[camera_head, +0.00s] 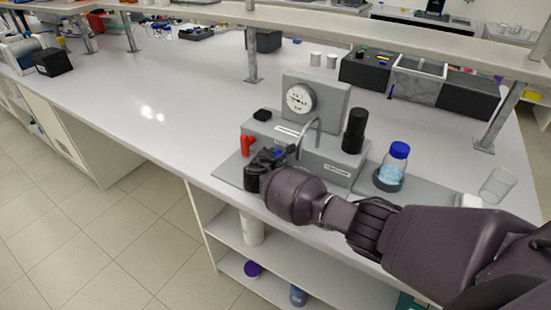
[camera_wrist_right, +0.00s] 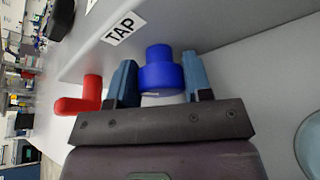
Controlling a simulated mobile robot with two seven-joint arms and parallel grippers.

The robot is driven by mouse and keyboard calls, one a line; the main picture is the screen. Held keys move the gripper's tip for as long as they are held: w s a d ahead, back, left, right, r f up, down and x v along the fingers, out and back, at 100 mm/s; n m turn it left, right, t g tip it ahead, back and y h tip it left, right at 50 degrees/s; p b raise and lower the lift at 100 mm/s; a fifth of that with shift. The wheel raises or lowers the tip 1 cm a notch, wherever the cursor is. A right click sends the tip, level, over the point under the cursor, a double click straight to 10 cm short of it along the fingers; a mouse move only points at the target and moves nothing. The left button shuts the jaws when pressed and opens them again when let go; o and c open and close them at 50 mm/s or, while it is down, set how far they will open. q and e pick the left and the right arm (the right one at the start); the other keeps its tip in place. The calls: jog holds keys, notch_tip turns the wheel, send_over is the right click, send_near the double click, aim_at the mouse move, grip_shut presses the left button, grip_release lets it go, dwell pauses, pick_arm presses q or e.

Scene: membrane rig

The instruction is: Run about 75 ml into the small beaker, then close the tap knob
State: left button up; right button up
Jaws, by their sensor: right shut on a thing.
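My right gripper (camera_head: 268,165) is at the front of the grey rig (camera_head: 333,165), with its arm coming in from the right. In the right wrist view, its two fingers (camera_wrist_right: 160,85) are shut on the blue tap knob (camera_wrist_right: 160,70), beside a label reading TAP (camera_wrist_right: 123,27). A curved metal spout (camera_head: 318,125) rises from the rig. A clear glass beaker (camera_head: 498,185) stands at the far right; I cannot tell whether it is the small beaker. A round bluish rim (camera_wrist_right: 309,145) is cut off at the right wrist view's edge. My left gripper is not in view.
A red lever (camera_head: 247,146) is left of the knob. A pressure gauge (camera_head: 300,98), a black cylinder (camera_head: 354,131) and a blue-capped bottle with light-blue liquid (camera_head: 394,164) stand around the rig. The bench (camera_head: 165,95) left of the rig is mostly clear.

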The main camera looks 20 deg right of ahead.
jog(key=o, duration=0.9)
